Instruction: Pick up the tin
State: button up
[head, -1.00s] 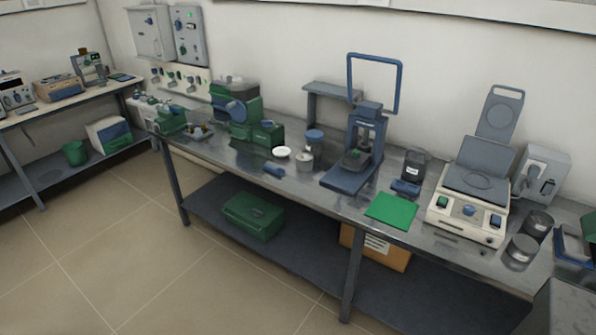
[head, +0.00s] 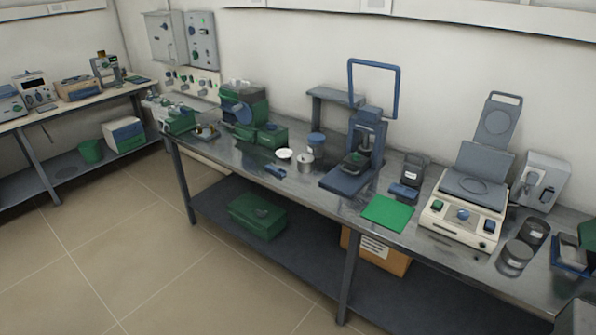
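Several round containers on the steel bench could be the tin, and I cannot tell which is meant. A small silver tin (head: 305,161) stands upright at the middle of the bench, beside a white dish (head: 284,155) and in front of a blue-lidded jar (head: 316,143). Two dark grey lidded cylinders, a front one (head: 515,257) and a back one (head: 534,234), stand close together at the right. My gripper is not in view.
A blue press (head: 357,155), a green mat (head: 388,212) and a cream hotplate-like device (head: 463,212) stand along the bench (head: 330,208). A green box (head: 257,216) and a cardboard box (head: 376,252) sit on the lower shelf. Floor (head: 150,250) in front is clear.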

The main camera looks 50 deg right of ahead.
aim_at(302, 169)
jog(key=z, duration=0.15)
jog(key=i, duration=0.95)
jog(key=u, duration=0.1)
